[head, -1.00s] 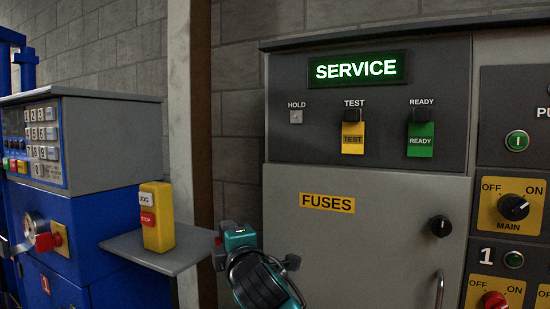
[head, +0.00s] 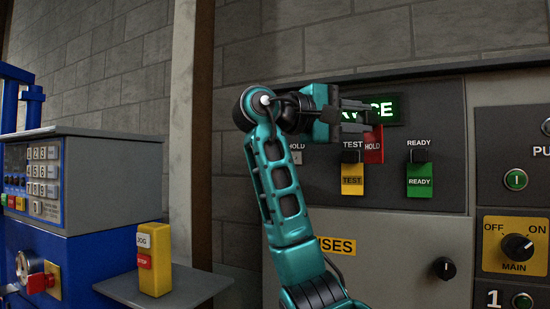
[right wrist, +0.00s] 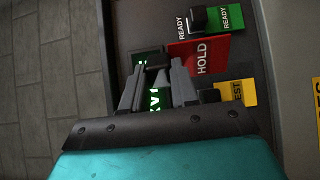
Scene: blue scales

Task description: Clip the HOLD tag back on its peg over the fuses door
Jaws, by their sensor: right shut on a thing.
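The red HOLD tag (head: 373,146) is in the jaws of my right gripper (head: 356,118), raised in front of the panel near the TEST position. In the right wrist view the HOLD tag (right wrist: 197,54) sticks out past the fingertips (right wrist: 164,82). The HOLD peg (head: 297,157) shows to the left of the gripper, partly covered by my arm; no tag is seen hanging there. The fuses door (head: 385,255) is below, its yellow label partly hidden by my right arm. My left gripper is not in view.
A yellow TEST tag (head: 352,180) and a green READY tag (head: 419,180) hang on their pegs to the right. A yellow button box (head: 154,258) stands on a shelf at lower left.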

